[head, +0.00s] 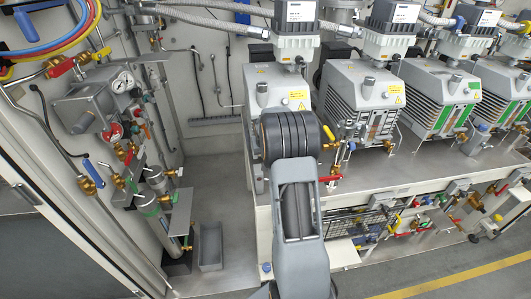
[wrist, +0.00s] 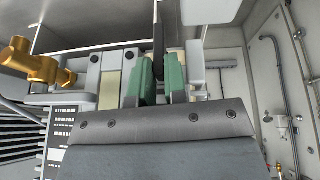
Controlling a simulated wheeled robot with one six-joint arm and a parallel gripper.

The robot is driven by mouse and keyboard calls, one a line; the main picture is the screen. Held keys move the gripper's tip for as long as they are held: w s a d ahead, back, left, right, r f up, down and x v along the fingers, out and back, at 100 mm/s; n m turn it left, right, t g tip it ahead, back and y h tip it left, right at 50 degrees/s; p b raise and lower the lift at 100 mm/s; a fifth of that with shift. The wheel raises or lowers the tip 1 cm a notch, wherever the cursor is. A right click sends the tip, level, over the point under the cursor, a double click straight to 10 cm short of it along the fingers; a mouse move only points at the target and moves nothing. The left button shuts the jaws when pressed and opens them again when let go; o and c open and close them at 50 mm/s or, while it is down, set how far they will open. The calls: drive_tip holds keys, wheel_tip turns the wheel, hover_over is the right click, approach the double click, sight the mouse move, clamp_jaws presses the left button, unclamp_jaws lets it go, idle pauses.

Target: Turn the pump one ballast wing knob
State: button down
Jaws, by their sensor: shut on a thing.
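The leftmost grey pump (head: 262,82), which I take as pump one, stands at the left end of the bench in the head view. My arm covers much of its front, so its ballast wing knob and my gripper are hidden there. In the wrist view, my gripper (wrist: 160,80) has its two green-padded fingers close together around a narrow dark piece. This dark upright piece (wrist: 158,32), apparently the wing knob, rises between and beyond the pads. Its lower part is hidden by the fingers, and I cannot tell its turn angle.
A brass fitting (wrist: 36,66) is left of the gripper in the wrist view. More pumps (head: 360,95) stand to the right. Brass valves with red and yellow handles (head: 332,150) are close to my arm. A gauge panel (head: 100,105) is on the left wall.

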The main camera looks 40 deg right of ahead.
drive_tip(key=c, duration=1.2)
unclamp_jaws()
drive_tip(key=shift+a, duration=0.1)
drive_tip(key=v, duration=1.3)
drive_tip(key=shift+a+r, duration=0.1)
drive_tip(key=shift+r, duration=0.25)
